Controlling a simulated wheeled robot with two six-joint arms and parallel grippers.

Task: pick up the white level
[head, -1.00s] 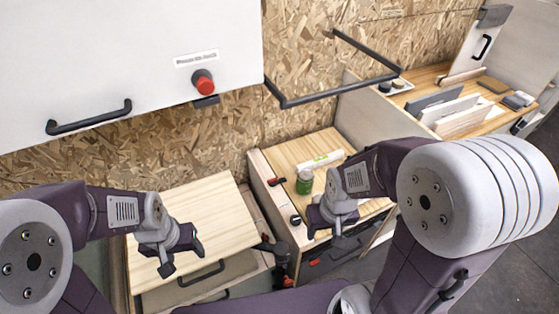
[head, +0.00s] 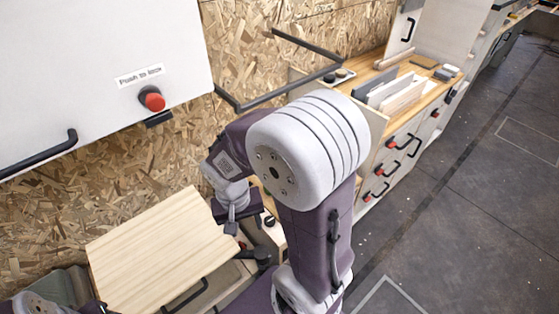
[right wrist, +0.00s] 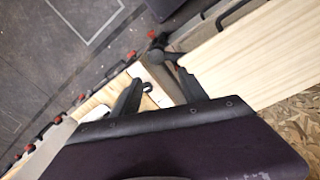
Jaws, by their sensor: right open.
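I cannot make out the white level in either view now; in the head view my right arm covers the middle counter. My right gripper (head: 232,218) is over the near end of that counter, just right of the wooden lid, its fingers partly hidden. In the right wrist view my right gripper (right wrist: 160,78) has its two dark fingers spread apart with nothing held between them. A pale counter edge and a small dark knob (right wrist: 147,87) show beyond the fingers. Only part of my left arm shows at the bottom left of the head view; its gripper is out of frame.
A slanted wooden lid (head: 160,250) lies left of my right gripper. A white cabinet with a red button (head: 152,98) hangs above it. A black bar frame (head: 235,100) juts from the wall. Grey and white panels (head: 390,92) stand on the far counter. Open floor (head: 450,200) is at right.

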